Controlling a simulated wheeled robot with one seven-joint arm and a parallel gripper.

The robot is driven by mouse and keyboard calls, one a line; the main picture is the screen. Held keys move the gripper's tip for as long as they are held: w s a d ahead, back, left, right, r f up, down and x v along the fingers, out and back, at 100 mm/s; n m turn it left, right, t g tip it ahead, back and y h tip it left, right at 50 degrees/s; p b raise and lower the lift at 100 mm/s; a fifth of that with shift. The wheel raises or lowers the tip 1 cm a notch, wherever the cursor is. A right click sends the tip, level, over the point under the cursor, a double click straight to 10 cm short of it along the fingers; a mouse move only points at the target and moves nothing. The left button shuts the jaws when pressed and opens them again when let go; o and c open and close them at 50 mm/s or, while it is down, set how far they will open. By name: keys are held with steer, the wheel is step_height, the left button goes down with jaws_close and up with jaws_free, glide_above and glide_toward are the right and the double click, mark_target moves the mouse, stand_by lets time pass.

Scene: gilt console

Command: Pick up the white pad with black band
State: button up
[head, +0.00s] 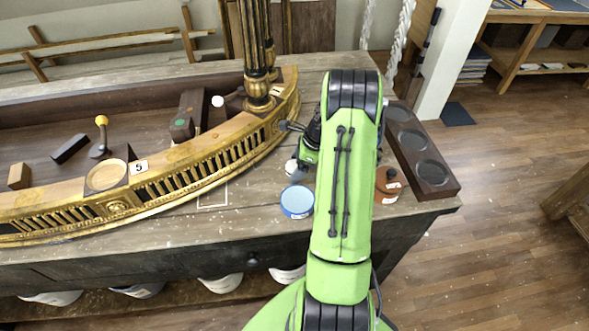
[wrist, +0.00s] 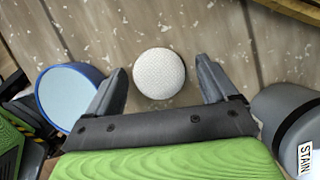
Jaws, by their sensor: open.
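The white pad (wrist: 159,73) is a round, textured white disc seen from above in the wrist view. Its black band is not clear from this angle. In the head view the pad (head: 291,167) shows small and pale at the left of my gripper, just behind the blue-rimmed tin. My gripper (wrist: 161,84) is open and empty in the wrist view, with one finger at the lower left of the pad and one at the lower right. The fingers look apart from the pad; their height above it is hard to tell. In the head view my arm partly hides the gripper (head: 303,157).
A blue-rimmed tin (head: 297,201) stands close by, near the left finger in the wrist view (wrist: 68,94). A grey container labelled STAIN (wrist: 292,122) stands beyond the right finger. A brown bottle (head: 388,185) and a dark tray with round wells (head: 432,172) lie right of my arm.

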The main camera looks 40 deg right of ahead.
steer(key=shift+r, duration=0.1)
steer(key=c, duration=1.1)
step_height(320, 180, up, 10)
steer(key=shift+p, duration=0.95)
steer(key=shift+c, duration=0.2)
steer(key=o, duration=0.3)
steer(key=shift+c, duration=1)
